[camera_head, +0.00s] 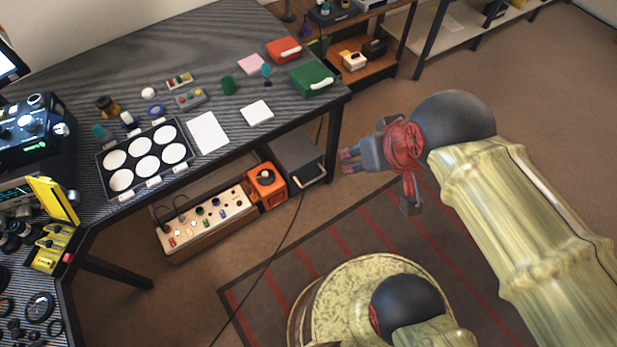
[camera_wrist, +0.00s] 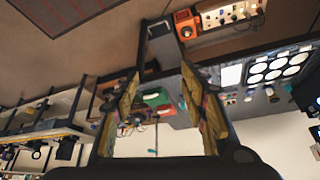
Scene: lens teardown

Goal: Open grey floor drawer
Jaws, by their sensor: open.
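The grey floor drawer (camera_head: 296,154) is a low dark-grey box on the floor under the table's right end, right of an orange unit. Its pale bar handle (camera_head: 313,179) is on the near side; the drawer looks shut. My gripper (camera_head: 379,183) is open and empty, in the air right of the drawer in the head view and apart from the handle. In the upside-down wrist view, the grey drawer (camera_wrist: 163,46) shows beyond and between the spread fingers of my gripper (camera_wrist: 160,79).
An orange unit (camera_head: 265,184) and a long panel with knobs (camera_head: 205,222) stand left of the drawer. The striped table (camera_head: 225,50) overhangs, with a dark leg (camera_head: 332,140) close to the drawer. A cable (camera_head: 268,262) crosses the floor and red-striped mat (camera_head: 345,240). Brown floor right is clear.

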